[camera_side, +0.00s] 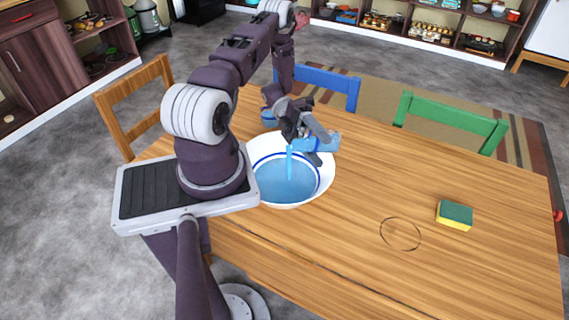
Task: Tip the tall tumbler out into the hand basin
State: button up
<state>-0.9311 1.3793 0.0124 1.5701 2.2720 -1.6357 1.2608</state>
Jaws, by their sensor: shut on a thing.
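My gripper (310,138) is shut on the tall tumbler (318,142), a light blue cup held tipped on its side above the hand basin. A thin stream of blue liquid falls from the tumbler's left end into the basin. The hand basin (326,177) is a wide white bowl with a blue ring inside, standing on the wooden table beside my base. Blue liquid lies in its bottom. My fingers hide part of the tumbler and the basin's far rim.
A green and yellow sponge (454,215) lies on the wooden table (340,250) at the right. A dark ring mark (400,234) shows on the bare tabletop. A small blue bowl (268,117) stands behind the basin. Chairs in wood, blue and green stand along the table's edges.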

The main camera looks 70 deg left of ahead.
jog(key=shift+s+r, duration=0.15)
jog(key=shift+s, duration=0.1)
jog(key=shift+r+m, duration=0.1)
jog(key=shift+m, duration=0.3)
jog(key=shift+s+r+t, duration=0.1)
jog(key=shift+t, duration=0.2)
